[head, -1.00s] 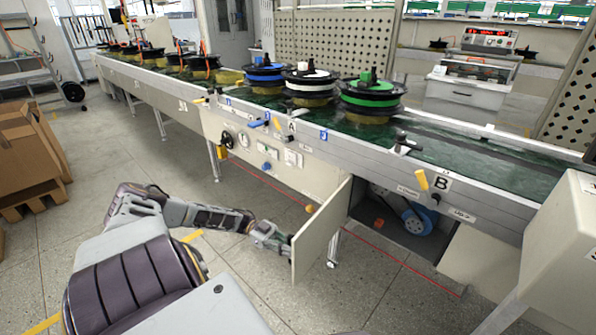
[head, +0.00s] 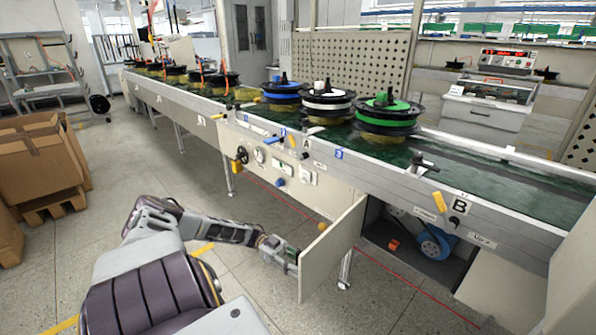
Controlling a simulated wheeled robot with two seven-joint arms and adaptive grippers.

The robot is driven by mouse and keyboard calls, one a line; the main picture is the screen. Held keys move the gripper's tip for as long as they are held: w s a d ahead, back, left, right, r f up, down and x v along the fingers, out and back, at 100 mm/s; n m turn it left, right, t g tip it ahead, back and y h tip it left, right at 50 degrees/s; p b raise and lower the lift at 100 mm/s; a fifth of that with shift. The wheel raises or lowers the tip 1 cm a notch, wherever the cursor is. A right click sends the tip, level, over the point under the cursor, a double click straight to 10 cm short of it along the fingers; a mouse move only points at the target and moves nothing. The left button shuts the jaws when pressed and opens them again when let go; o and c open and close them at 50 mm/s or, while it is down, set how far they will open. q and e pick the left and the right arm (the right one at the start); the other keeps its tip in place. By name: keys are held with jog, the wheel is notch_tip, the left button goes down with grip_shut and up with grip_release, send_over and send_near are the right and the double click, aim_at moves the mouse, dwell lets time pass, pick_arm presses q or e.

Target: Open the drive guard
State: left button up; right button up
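The drive guard (head: 333,250) is a pale flat panel on the conveyor's front. My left gripper (head: 287,257) is at the guard's outer left edge, low down. Its fingertips are partly hidden by the panel, so I cannot tell whether they are open or shut, or whether they touch it. My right gripper is out of view.
A control panel (head: 277,168) with knobs sits left of the guard. Cardboard boxes (head: 40,160) stand at far left. The floor before the guard is clear.

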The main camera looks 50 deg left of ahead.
pick_arm(q)
jog(key=v, duration=1.2)
dwell(0.8)
dwell(0.8)
